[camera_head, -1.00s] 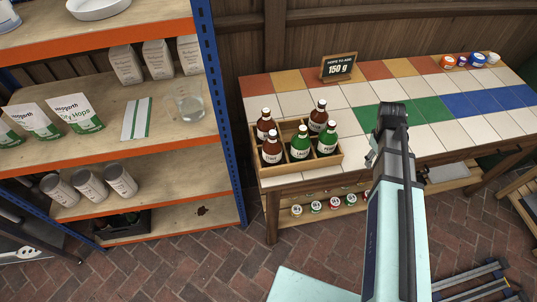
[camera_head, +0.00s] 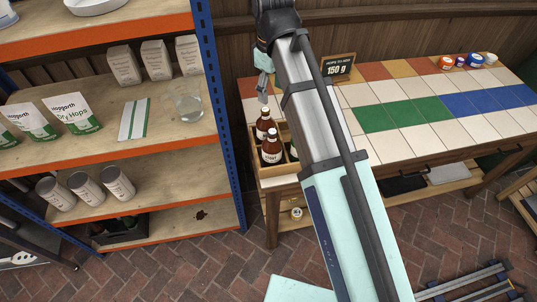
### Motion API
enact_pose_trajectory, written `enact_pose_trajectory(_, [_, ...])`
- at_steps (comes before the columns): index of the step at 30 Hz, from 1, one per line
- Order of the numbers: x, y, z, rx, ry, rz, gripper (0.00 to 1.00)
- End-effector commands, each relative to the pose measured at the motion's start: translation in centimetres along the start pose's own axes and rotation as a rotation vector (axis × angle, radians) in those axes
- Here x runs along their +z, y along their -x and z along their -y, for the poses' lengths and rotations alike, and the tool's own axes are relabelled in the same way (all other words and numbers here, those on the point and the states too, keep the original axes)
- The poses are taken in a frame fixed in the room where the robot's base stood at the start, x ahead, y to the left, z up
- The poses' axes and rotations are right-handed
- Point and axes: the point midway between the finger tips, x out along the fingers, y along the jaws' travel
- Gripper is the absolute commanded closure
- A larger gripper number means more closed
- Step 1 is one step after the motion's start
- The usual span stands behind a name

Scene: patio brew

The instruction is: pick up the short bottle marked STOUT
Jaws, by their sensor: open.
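A wooden crate (camera_head: 284,172) stands at the left end of the tiled table. Two brown bottles show in its left part, a rear brown bottle (camera_head: 265,122) and a front brown bottle (camera_head: 272,151), both upright with white labels. My arm hides the rest of the crate. The labels are too small to read, so I cannot tell which bottle is marked STOUT. My gripper (camera_head: 263,98) points down just above the rear brown bottle, open and empty. Whether its fingertips touch the bottle cannot be seen.
A shelf unit with a blue post (camera_head: 215,90) stands close on the left, holding pouches, cartons, cans and a glass jug (camera_head: 188,104). A small black sign (camera_head: 338,66) stands behind my arm. The tiled table (camera_head: 425,108) is clear to the right, with small jars (camera_head: 461,61) at the back.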

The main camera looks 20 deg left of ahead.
Motion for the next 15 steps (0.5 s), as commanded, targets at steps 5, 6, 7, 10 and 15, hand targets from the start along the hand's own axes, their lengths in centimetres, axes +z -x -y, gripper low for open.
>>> enact_pose_trajectory(5, [0.1,-1.9,0.3,-0.003,0.002,0.002,0.36])
enact_pose_trajectory(6, [0.1,-2.6,0.3,-0.003,0.002,0.002,0.36])
enact_pose_trajectory(7, [0.1,-3.1,0.3,-0.003,0.002,0.002,0.36])
enact_pose_trajectory(10, [0.2,-4.9,0.3,-0.003,0.002,0.002,0.36])
enact_pose_trajectory(15, [0.1,-7.7,0.2,-0.003,0.001,0.002,0.36])
